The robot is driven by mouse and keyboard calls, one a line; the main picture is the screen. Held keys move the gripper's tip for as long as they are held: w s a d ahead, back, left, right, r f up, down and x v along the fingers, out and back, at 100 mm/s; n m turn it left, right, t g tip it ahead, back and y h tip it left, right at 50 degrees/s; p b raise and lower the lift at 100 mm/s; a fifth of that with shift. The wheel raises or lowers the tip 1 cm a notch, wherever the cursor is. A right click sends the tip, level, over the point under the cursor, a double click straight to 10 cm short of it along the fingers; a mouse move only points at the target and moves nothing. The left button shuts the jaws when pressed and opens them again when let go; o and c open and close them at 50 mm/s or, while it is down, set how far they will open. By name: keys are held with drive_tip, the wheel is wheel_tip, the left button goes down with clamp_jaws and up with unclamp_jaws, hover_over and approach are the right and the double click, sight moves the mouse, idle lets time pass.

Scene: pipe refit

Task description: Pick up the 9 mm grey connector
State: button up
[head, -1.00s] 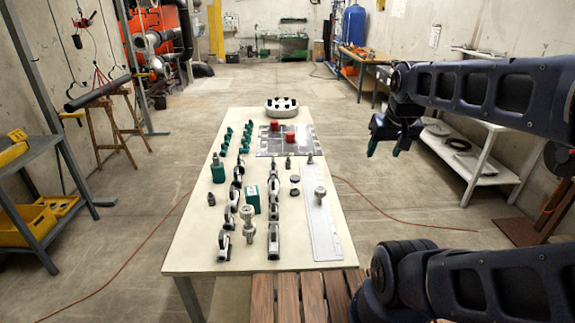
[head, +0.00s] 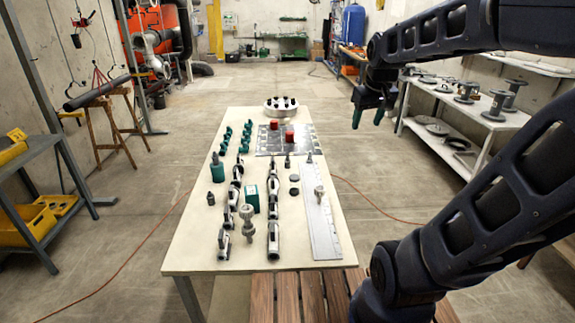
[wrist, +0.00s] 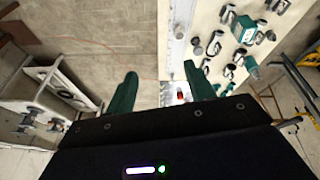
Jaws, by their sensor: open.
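Several small grey fittings stand on the white table; I cannot tell which is the 9 mm grey connector. One ribbed grey fitting (head: 248,222) stands upright near the front. Another grey fitting (head: 320,194) stands on the metal strip at the right, and a small dark grey one (head: 211,198) stands at the left. My gripper (head: 367,120) is open and empty, in the air to the right of the table's far half.
The white table (head: 205,250) also holds rows of black-and-silver clamps, green parts, a green box (head: 251,199), red pieces (head: 289,137) on a metal plate and a round white holder (head: 281,106). A shelf with spools (head: 496,104) stands at the right.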

drive_tip(key=w+a+n+g, duration=0.1)
drive_tip(key=w+a+n, duration=0.25)
drive_tip(key=w, duration=1.15)
drive_tip(key=n+g, duration=0.3)
drive_tip(key=n, duration=0.6)
hover_over(287, 161)
drive_tip(key=f, duration=3.1)
drive_tip(key=shift+d+f, duration=0.2)
drive_tip(key=shift+f, duration=0.15)
wheel_tip(287, 161, down, 5)
drive_tip(key=shift+f, duration=0.2)
drive_tip(key=shift+w+f, duration=0.25)
drive_tip(key=shift+f, duration=1.05)
drive_tip(key=shift+w+f, duration=0.2)
drive_tip(key=shift+f, duration=1.05)
drive_tip(key=shift+c, duration=0.2)
